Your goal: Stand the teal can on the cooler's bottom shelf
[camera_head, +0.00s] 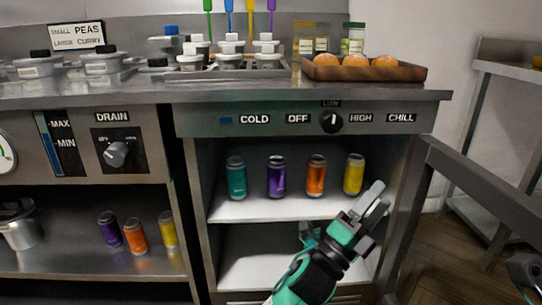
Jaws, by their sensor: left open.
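The teal can (236,178) stands upright at the left end of a row on the cooler's upper shelf (290,208). The cooler's bottom shelf (245,265) lies below it; its visible left part is bare, and my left arm hides some of the rest. My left gripper (378,198) is open and empty in front of the cooler's right side, pointing up and right. It is well to the right of the teal can, below the yellow can. Part of what looks like my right gripper (526,272) shows at the right edge; its jaws are not clear.
Purple (276,177), orange (316,175) and yellow (354,174) cans stand right of the teal one. The open cooler door (470,185) juts out at right. Similar cans (135,237) and a pot (20,226) occupy the left undershelf. A bun tray (365,74) sits on the counter.

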